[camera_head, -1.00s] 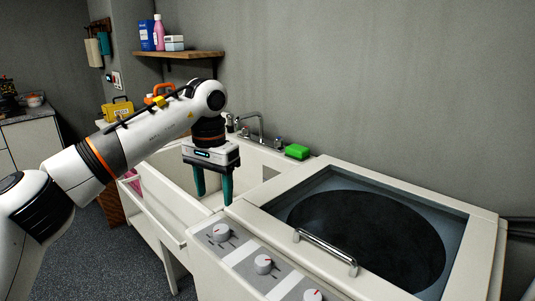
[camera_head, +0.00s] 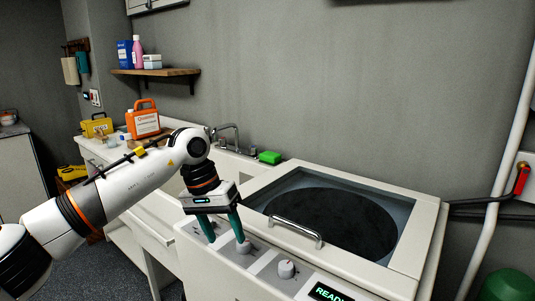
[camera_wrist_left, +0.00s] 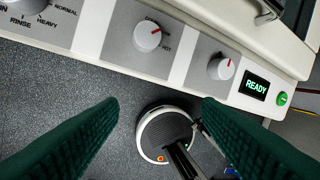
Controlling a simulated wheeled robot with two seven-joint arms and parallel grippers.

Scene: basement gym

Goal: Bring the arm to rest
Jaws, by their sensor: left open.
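My left gripper (camera_head: 225,241) reaches in from the left in the head view, its two green fingers pointing down in front of the washer's control panel (camera_head: 262,262). The fingers are apart with nothing between them. In the wrist view the green fingers (camera_wrist_left: 160,125) frame the floor and my round base, with the panel above them. The washer (camera_head: 425,235) has a closed lid with a dark round window and a metal handle (camera_head: 296,231). My right gripper is not in view.
A pipe (camera_head: 497,170) runs up the right wall.

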